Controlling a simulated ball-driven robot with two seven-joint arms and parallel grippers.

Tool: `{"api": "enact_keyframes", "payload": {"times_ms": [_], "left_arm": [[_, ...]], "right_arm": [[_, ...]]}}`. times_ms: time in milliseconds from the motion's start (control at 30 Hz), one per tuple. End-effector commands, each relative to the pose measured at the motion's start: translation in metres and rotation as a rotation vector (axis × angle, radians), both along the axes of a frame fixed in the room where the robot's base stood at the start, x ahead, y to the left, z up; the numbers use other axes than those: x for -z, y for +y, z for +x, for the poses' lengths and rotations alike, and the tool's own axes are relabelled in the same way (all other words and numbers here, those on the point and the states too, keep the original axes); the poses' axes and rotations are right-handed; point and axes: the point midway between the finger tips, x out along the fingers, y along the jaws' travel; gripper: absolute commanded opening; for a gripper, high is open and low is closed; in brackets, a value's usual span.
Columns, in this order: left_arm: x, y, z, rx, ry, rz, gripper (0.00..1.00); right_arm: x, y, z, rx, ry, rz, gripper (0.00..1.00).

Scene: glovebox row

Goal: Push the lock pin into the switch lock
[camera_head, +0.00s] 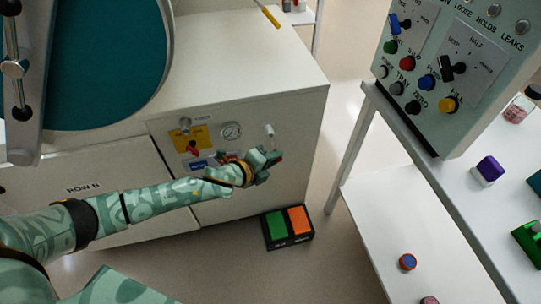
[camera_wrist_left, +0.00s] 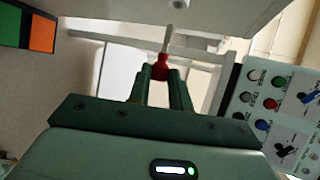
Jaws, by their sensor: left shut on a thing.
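My left gripper (camera_head: 270,162) is in front of the lower right part of the white cabinet's front panel. In the left wrist view the left gripper (camera_wrist_left: 160,80) is shut on the red head of the lock pin (camera_wrist_left: 161,70). The pin's pale shaft points up in that view, towards the white cabinet. A small dark round spot (camera_wrist_left: 178,4) shows on the cabinet there; I cannot tell if the pin touches anything. On the panel, a yellow plate with a red switch (camera_head: 193,147) is left of the gripper. I cannot clearly make out the switch lock's opening. My right gripper is not in view.
A round gauge (camera_head: 231,131) and a small white fitting (camera_head: 269,130) are on the panel near the gripper. A green and orange pedal box (camera_head: 288,228) is on the floor below. A control box (camera_head: 455,75) stands on the table at right. Floor between is clear.

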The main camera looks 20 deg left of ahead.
Motion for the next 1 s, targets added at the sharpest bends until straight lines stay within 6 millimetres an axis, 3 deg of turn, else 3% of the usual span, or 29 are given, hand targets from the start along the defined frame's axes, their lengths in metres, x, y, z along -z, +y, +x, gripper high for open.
{"api": "enact_keyframes", "payload": {"times_ms": [600,1000], "left_arm": [[-0.001,-0.020,-0.030,0.000,0.000,0.000,0.00],[0.000,-0.022,-0.033,-0.001,0.000,0.000,0.00]], "right_arm": [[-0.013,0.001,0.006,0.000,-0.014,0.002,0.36],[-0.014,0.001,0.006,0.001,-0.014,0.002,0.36]]}}
